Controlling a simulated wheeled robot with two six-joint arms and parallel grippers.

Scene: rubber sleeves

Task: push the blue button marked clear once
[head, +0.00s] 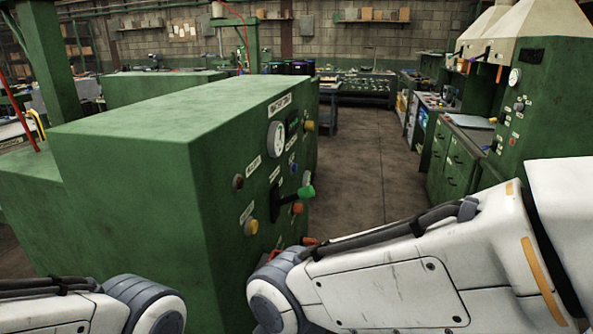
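A green machine cabinet (135,160) fills the left and middle of the head view, its control panel on the right-hand face seen at a steep angle. A small blue button (292,168) appears on that panel, right of the gauge's lower edge; its label is too small to read. My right arm crosses the lower right and my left arm shows at the lower left. Both grippers are outside the view, so their state and distance to the button do not show.
The panel also has a white gauge (276,138), a green-knobbed lever (305,192), a yellow button (251,227) and orange knobs. Open floor (365,150) lies right of the cabinet. Another green machine (535,115) and drawers (455,160) stand on the right.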

